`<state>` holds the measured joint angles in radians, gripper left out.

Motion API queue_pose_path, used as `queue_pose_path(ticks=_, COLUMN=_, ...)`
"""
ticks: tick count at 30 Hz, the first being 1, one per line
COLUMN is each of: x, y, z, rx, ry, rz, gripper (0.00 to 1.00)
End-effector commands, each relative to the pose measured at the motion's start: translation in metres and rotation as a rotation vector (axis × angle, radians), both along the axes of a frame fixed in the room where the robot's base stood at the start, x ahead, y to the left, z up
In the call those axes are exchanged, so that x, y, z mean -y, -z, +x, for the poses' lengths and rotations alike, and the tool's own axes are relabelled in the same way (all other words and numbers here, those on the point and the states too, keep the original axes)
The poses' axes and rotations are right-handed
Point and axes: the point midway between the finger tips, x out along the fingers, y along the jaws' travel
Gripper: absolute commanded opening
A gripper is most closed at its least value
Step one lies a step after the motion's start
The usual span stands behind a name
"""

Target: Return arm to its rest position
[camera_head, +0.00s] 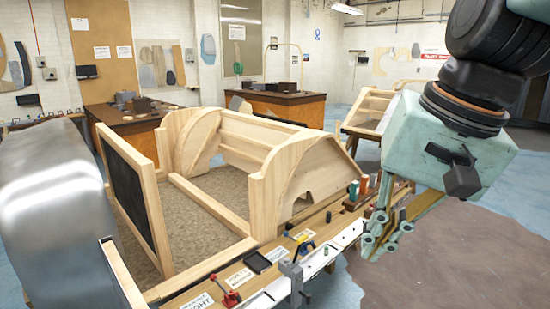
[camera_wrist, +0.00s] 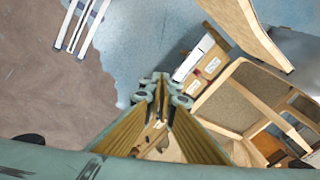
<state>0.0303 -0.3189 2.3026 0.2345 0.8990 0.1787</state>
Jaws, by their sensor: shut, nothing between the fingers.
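My gripper (camera_head: 385,222) hangs at the right in the head view, pointing down and to the left, in front of the bench strip beside the wooden frame. Its teal fingers are together with nothing between them. In the wrist view the gripper (camera_wrist: 162,88) shows near the middle, fingertips close together, over the blue floor. The wooden bodyframe (camera_head: 290,175) stands left of the gripper in the head view, apart from it. Part of a wooden frame (camera_wrist: 235,100) also shows at the right of the wrist view.
A work ledge (camera_head: 325,232) with labels, small tools and coloured items runs along the frame's front. A grey metal body panel (camera_head: 50,195) is at the left. Workbenches (camera_head: 285,107) stand behind. Open brown and blue floor (camera_head: 455,250) lies at the right.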

Motion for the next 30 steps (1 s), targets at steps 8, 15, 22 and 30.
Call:
queue_pose_path(ticks=8, x=0.015, y=0.006, z=-0.049, rx=0.036, ry=-0.098, rz=-0.09, gripper=0.0)
queue_pose_path(ticks=15, x=0.029, y=0.014, z=-0.089, rx=0.065, ry=-0.179, rz=-0.169, gripper=0.0)
queue_pose_path(ticks=22, x=0.042, y=0.024, z=-0.12, rx=0.085, ry=-0.248, rz=-0.236, gripper=0.0)
queue_pose_path(ticks=30, x=0.049, y=0.029, z=-0.135, rx=0.095, ry=-0.285, rz=-0.274, gripper=0.0)
